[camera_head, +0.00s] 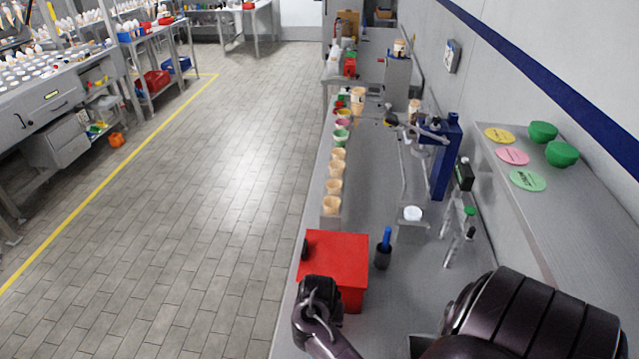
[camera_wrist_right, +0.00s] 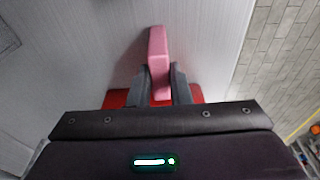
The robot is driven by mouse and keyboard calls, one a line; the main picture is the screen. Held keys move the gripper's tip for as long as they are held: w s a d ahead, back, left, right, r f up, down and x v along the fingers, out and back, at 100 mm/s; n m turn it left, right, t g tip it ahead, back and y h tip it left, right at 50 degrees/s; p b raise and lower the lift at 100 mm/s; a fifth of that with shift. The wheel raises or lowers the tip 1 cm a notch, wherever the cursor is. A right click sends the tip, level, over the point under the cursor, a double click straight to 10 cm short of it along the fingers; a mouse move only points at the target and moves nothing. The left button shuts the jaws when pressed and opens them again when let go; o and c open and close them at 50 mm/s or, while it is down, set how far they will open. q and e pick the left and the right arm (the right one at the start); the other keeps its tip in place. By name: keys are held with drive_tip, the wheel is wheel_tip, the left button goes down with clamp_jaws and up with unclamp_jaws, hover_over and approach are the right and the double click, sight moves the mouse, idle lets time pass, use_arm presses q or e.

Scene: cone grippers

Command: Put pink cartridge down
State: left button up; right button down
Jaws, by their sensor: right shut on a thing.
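The pink cartridge (camera_wrist_right: 158,50) is a slim pink block in the right wrist view. My right gripper (camera_wrist_right: 160,78) is shut on it, with one dark finger on each side, and its far end sticks out past the fingertips. A grey surface lies behind the cartridge; I cannot tell whether they touch. In the head view a dark part of my arm is in front of the red box (camera_head: 335,255), and neither the cartridge nor the right fingers can be made out. My left gripper is not in view.
Red also shows beside the right fingers (camera_wrist_right: 117,98). The long grey bench (camera_head: 375,300) holds a row of tan cups (camera_head: 332,205), a blue-handled tool in a dark holder (camera_head: 384,252) and a small white-topped container (camera_head: 413,214). A shelf at right holds green bowls (camera_head: 562,154) and coloured discs (camera_head: 528,180).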

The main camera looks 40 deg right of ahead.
drive_tip(key=c, duration=1.3)
unclamp_jaws()
drive_tip(key=shift+c, duration=0.2)
drive_tip(key=shift+r, duration=0.25)
wheel_tip(320, 180, up, 12)
drive_tip(key=s+a, duration=0.1)
drive_tip(key=shift+a+f, duration=0.2)
drive_tip(key=shift+a, duration=0.05)
drive_tip(key=shift+s, duration=0.1)
drive_tip(key=shift+a+f, duration=0.1)
